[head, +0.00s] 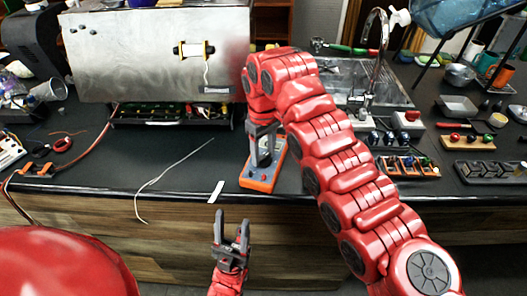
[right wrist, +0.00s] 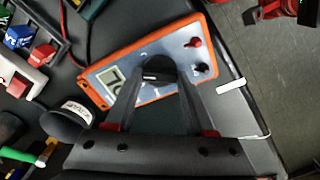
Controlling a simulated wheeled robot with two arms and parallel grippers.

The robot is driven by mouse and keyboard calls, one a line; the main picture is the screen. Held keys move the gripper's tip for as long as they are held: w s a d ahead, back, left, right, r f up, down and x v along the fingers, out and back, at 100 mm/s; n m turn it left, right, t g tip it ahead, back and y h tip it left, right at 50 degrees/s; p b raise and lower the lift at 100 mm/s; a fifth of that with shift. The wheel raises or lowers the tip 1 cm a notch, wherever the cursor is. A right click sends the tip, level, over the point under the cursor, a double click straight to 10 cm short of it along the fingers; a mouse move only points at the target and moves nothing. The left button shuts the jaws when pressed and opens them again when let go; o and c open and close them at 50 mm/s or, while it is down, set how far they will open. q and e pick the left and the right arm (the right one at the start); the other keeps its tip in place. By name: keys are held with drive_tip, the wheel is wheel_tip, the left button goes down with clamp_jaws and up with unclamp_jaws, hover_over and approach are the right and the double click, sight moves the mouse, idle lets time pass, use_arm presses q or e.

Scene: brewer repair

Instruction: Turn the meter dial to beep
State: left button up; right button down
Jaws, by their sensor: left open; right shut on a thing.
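The meter (head: 258,184) is an orange-rimmed box with a grey face, lying near the front edge of the black bench. In the right wrist view the meter (right wrist: 150,92) shows a small display (right wrist: 110,80), a red plug (right wrist: 193,42) and a black plug (right wrist: 203,67). My right gripper (head: 263,158) reaches down onto the meter's face. Its fingertips (right wrist: 156,76) are shut on the dark dial; the fingers hide most of the dial and its marks. My left gripper (head: 232,230) is open and empty, low in front of the bench edge, apart from the meter.
A silver brewer panel (head: 150,60) stands at the back left. A white cable (head: 175,168) and a white strip (head: 216,191) lie left of the meter. An orange-edged rack (head: 405,167) and a sink (head: 345,85) are to the right. Bench space left of the meter is mostly clear.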

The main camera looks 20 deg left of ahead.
drive_tip(key=shift+c, duration=1.2)
unclamp_jaws()
drive_tip(key=shift+r, duration=0.65)
wheel_tip(320, 180, up, 5)
drive_tip(key=shift+f, duration=0.2)
wheel_tip(320, 180, up, 3)
drive_tip(key=p, duration=0.1)
wheel_tip(320, 180, up, 8)
drive_tip(key=r+p, duration=0.1)
drive_tip(key=p, duration=0.8)
hover_over(263, 156)
drive_tip(key=shift+d+f, duration=0.1)
drive_tip(key=shift+f, duration=0.15)
